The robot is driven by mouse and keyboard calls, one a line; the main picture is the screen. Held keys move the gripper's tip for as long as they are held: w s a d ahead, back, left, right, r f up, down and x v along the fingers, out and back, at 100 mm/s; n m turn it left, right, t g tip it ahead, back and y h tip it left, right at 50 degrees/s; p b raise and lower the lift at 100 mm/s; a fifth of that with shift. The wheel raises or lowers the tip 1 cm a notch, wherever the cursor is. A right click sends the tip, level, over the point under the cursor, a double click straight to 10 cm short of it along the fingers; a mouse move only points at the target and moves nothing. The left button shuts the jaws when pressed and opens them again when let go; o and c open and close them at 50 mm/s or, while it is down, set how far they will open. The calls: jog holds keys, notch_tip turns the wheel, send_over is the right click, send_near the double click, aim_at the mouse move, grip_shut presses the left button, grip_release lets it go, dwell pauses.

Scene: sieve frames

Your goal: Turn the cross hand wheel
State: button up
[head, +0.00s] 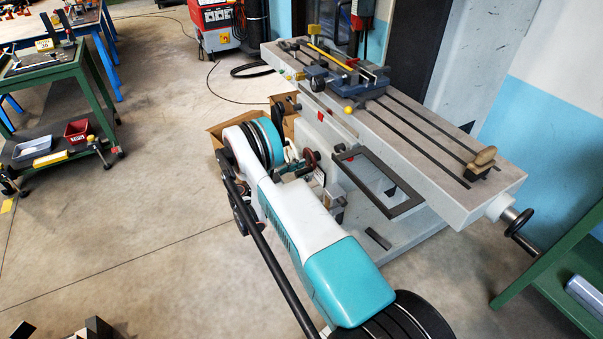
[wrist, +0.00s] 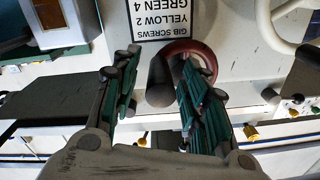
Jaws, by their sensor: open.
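A small reddish-brown hand wheel (head: 311,157) sits on the front of the grey machine, beside my gripper (head: 297,168) in the head view. I take it for the cross hand wheel. In the wrist view its curved rim (wrist: 190,46) shows at and behind the right finger, which hides part of it. A dark cylinder (wrist: 160,82) lies between the fingers; I cannot tell whether it is a handle or a hub. My gripper (wrist: 157,70) is open, with one green-padded finger on each side of this cylinder. I cannot tell whether either finger touches the wheel.
The machine's long slotted table (head: 425,130) carries a vise (head: 345,78). A black hand wheel (head: 520,222) is at its right end. A dark rectangular frame (head: 380,185) juts out beside my arm. A label (wrist: 165,18) is above the cylinder.

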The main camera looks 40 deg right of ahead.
grip_shut()
jog(key=shift+w+f+m, duration=0.1)
jog(key=shift+w+m, duration=0.05)
jog(key=shift+m, duration=0.55)
grip_release()
jog(key=v, duration=0.7)
jog(key=shift+a, duration=0.25)
